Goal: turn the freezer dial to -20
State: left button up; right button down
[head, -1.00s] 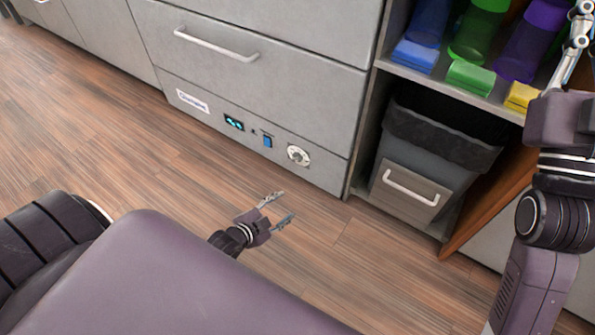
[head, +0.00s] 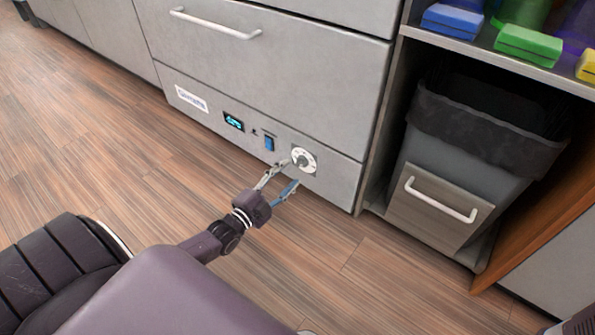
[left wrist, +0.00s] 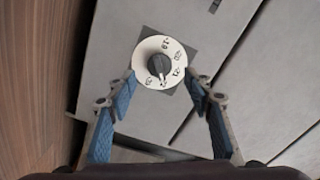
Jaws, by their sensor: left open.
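The freezer dial (head: 303,159) is a round white disc with a dark knob, on the lower right of the grey freezer's front panel (head: 215,122). In the left wrist view the dial (left wrist: 160,62) shows dark markings around the black knob, too small to read surely. My left gripper (head: 287,174) is open just in front of the dial, its fingertips at the dial's lower left. In the left wrist view the blue-padded fingers (left wrist: 164,84) are spread to either side of the dial's lower part, with nothing between them. My right gripper is not in view.
A blue switch (head: 269,143) and a small lit display (head: 233,121) sit left of the dial. A grey bin (head: 460,160) stands in the open cabinet to the right. The wooden floor (head: 130,180) before the freezer is clear.

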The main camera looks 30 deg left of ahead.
aim_at(299, 165)
pick_arm(q)
jog(key=w+b, duration=0.1)
jog(key=w, duration=0.1)
jog(key=w+b, duration=0.1)
jog(key=w, duration=0.1)
jog(key=shift+w+d+f, duration=0.1)
jog(key=shift+w+d, duration=0.1)
jog(key=shift+w, duration=0.2)
jog(key=shift+c, duration=0.6)
jog(key=c, duration=1)
